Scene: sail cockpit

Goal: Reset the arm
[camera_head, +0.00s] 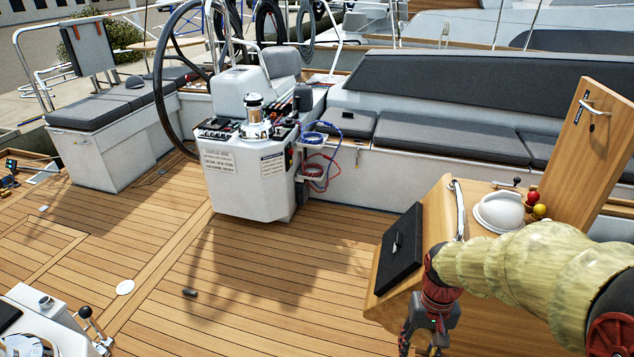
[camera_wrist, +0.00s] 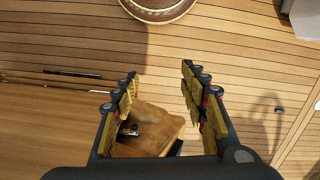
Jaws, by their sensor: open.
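My arm enters the head view from the right, in a pale yellow-green sleeve. My gripper (camera_head: 430,340) hangs down at the bottom edge, in front of the wooden cabinet (camera_head: 440,300), its tips partly cut off. In the wrist view my gripper (camera_wrist: 160,78) shows two spread fingers with yellow pads and nothing held between them. Beyond the fingers is a brown block-like thing (camera_wrist: 165,115) with a small dark item on it; I cannot tell what it is.
The cabinet bears a white helmet-like object (camera_head: 500,211), red and yellow balls, and an upright wooden panel (camera_head: 592,150). The steering console (camera_head: 245,165) stands mid-view. A round brown hat or basket (camera_wrist: 157,8) is at the wrist view's top. Open deck (camera_head: 260,270) lies left.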

